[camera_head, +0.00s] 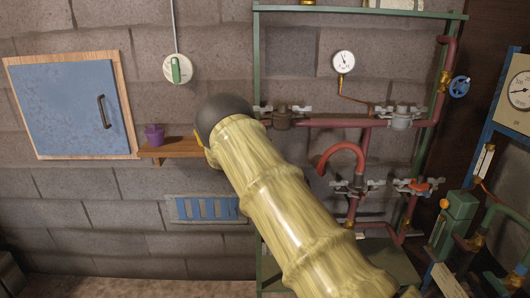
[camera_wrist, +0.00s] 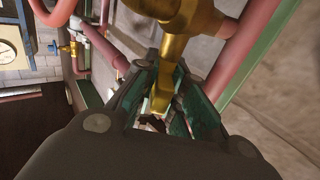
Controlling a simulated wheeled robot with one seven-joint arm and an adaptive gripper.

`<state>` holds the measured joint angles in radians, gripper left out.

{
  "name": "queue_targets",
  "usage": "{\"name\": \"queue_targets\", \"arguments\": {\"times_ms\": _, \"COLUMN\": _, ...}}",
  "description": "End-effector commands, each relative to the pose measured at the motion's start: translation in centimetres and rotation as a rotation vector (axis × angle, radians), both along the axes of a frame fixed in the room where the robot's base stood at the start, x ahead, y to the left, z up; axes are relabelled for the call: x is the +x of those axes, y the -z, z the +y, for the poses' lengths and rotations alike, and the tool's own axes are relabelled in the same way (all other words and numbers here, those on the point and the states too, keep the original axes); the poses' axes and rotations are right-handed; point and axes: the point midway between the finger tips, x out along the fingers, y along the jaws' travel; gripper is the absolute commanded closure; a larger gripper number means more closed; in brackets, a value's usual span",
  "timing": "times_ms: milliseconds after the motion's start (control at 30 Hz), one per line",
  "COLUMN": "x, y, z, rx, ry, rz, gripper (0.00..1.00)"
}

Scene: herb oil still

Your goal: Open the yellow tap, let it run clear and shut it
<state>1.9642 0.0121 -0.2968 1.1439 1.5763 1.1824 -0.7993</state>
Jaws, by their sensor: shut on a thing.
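In the wrist view my gripper (camera_wrist: 166,108) is closed around a yellow, brass-coloured handle, part of the yellow tap (camera_wrist: 175,22). The green-lined fingers lie on either side of the handle. The tap's thick body rises above the fingertips, joined to reddish pipe. No flow shows in either view, and I cannot tell whether the tap is open or shut. In the head view my arm hides my gripper and the tap.
In the head view red pipes (camera_head: 330,122) with several valves run on a green frame (camera_head: 257,60). A gauge (camera_head: 344,62) and a blue handwheel (camera_head: 459,87) are there. A wooden shelf (camera_head: 180,151) holds a purple pot (camera_head: 154,135). A blue cabinet (camera_head: 70,105) hangs at left.

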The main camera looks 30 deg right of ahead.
Motion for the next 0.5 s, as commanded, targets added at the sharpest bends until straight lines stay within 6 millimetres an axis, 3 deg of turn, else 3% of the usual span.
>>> {"name": "queue_targets", "arguments": {"times_ms": 500, "x": 0.26, "y": 0.26, "z": -0.08, "rx": -0.001, "ry": 0.275, "rz": -0.002, "gripper": 1.00}}
